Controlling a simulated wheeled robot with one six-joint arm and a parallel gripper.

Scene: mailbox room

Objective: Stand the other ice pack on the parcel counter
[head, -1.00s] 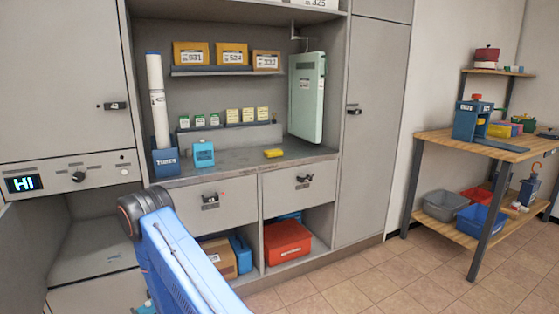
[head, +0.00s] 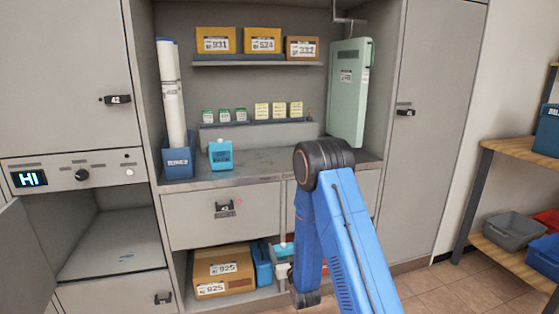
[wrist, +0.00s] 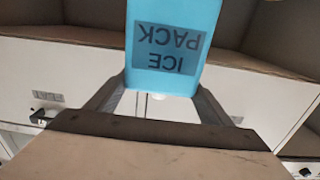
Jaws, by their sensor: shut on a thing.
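My gripper (wrist: 157,100) is shut on a light blue ice pack (wrist: 172,20), whose "ICE PACK" label reads upside down in the wrist view. In the head view my gripper (head: 283,270) is low in front of the cabinet, partly hidden by my blue arm, and a bit of the held ice pack (head: 283,250) shows. Another blue ice pack (head: 221,155) stands upright on the grey parcel counter (head: 265,163), right of the blue tube holder. The held pack is below counter height and apart from the counter.
A blue holder (head: 178,163) with tall white rolls stands at the counter's left. A pale green panel (head: 349,95) is at its right. An open door (head: 25,262) is at lower left. Bare counter shows right of the standing pack.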

